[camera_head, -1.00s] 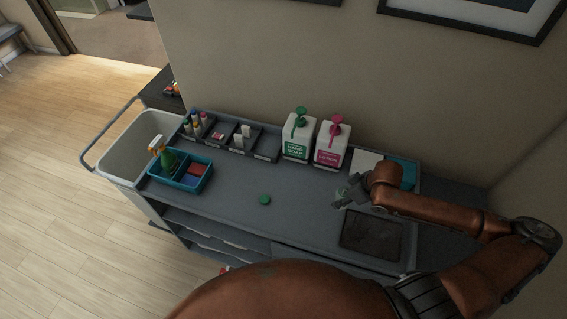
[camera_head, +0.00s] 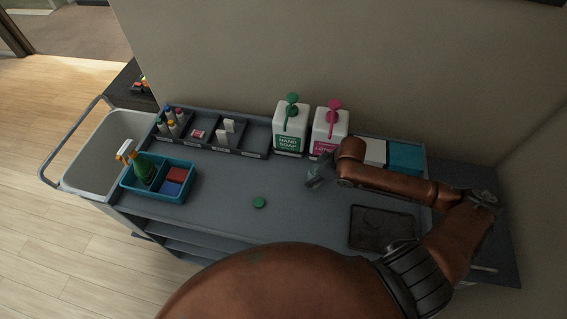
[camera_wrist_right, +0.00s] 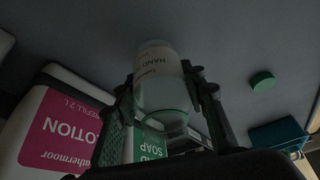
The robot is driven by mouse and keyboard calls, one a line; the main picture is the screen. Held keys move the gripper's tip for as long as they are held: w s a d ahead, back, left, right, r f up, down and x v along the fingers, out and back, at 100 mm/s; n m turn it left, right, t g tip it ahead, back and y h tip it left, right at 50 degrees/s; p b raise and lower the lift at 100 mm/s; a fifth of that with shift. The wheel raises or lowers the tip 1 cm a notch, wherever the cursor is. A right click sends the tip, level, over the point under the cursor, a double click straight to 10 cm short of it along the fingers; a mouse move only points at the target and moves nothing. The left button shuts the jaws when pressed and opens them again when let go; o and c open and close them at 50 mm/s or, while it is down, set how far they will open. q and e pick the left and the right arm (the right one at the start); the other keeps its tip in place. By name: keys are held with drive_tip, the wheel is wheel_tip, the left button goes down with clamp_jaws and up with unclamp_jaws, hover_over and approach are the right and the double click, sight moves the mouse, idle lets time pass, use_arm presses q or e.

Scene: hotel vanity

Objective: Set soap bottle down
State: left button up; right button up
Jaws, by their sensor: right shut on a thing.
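The soap bottle (camera_wrist_right: 160,80) is a small clear bottle with a pale "HAND" label and greenish contents. In the right wrist view it sits between the two fingers of my right gripper (camera_wrist_right: 170,92), which is shut on it. In the head view my right gripper (camera_head: 316,180) is over the cart top (camera_head: 225,225), in front of the large lotion refill, and the bottle (camera_head: 312,171) is small and partly hidden. I cannot tell whether its base touches the cart. A loose green cap (camera_head: 259,203) lies left of the gripper. My left gripper is not in view.
A hand soap refill (camera_head: 290,130) and a pink-labelled lotion refill (camera_head: 329,131) stand at the back. A blue caddy (camera_head: 157,193) is at left, a dark tray (camera_head: 381,229) at right. The cart top around the green cap is clear.

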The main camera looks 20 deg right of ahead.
drive_tip(key=w+a, duration=0.1)
drive_tip(key=w, duration=0.2)
drive_tip(key=w+a, duration=0.2)
drive_tip(key=w, duration=0.1)
drive_tip(key=w+a+p, duration=0.1)
drive_tip(key=w+a, duration=0.1)
drive_tip(key=w, duration=0.1)
drive_tip(key=shift+a, duration=0.1)
drive_tip(key=shift+w+a, duration=0.4)
drive_tip(key=shift+w, duration=0.25)
drive_tip(key=shift+w+a, duration=0.35)
drive_tip(key=shift+w, duration=0.25)
drive_tip(key=shift+p+x, duration=0.4)
drive_tip(key=shift+x, duration=0.4)
drive_tip(key=shift+s+d, duration=0.1)
drive_tip(key=shift+f, duration=0.1)
drive_tip(key=o, duration=1.1)
